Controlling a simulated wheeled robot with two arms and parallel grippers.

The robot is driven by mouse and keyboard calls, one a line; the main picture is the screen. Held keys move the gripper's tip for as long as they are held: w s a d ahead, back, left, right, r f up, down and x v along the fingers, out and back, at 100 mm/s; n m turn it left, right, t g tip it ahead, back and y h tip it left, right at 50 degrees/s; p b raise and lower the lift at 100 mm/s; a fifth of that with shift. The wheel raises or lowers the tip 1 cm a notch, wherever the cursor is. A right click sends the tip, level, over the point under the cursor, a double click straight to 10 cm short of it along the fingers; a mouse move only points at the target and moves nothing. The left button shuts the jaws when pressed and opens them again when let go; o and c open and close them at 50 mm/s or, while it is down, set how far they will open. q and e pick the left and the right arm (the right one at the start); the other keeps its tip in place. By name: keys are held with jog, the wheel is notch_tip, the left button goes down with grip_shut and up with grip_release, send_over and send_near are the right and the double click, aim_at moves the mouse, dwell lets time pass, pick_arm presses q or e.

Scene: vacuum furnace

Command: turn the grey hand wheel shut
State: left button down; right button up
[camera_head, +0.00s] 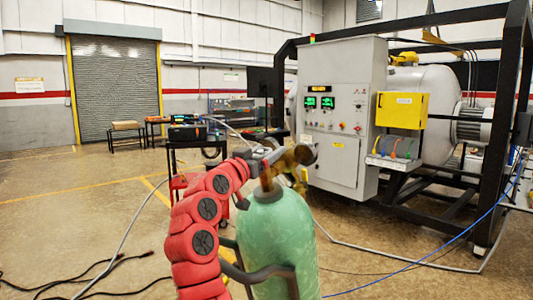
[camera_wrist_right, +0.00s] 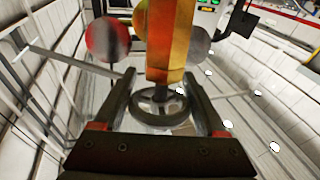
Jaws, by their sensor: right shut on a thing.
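A green gas cylinder (camera_head: 280,240) stands in front of me with a brass valve (camera_head: 285,162) on top. In the right wrist view the brass valve body (camera_wrist_right: 168,40) rises behind the grey hand wheel (camera_wrist_right: 160,106). The wheel is mostly hidden in the head view.
A red round gauge (camera_wrist_right: 107,39) and a grey one (camera_wrist_right: 197,43) flank the valve. A dark curved bar (camera_head: 262,273) runs around the cylinder. The grey control cabinet (camera_head: 340,110) and the furnace frame stand behind right. Cables lie on the floor, which is open at left.

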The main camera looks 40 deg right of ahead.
jog(key=shift+f, duration=0.1)
jog(key=o, duration=1.3)
jog(key=shift+d, duration=0.1)
jog(key=b+v, duration=0.2)
jog(key=v, duration=1.5)
jog(key=shift+a, duration=0.25)
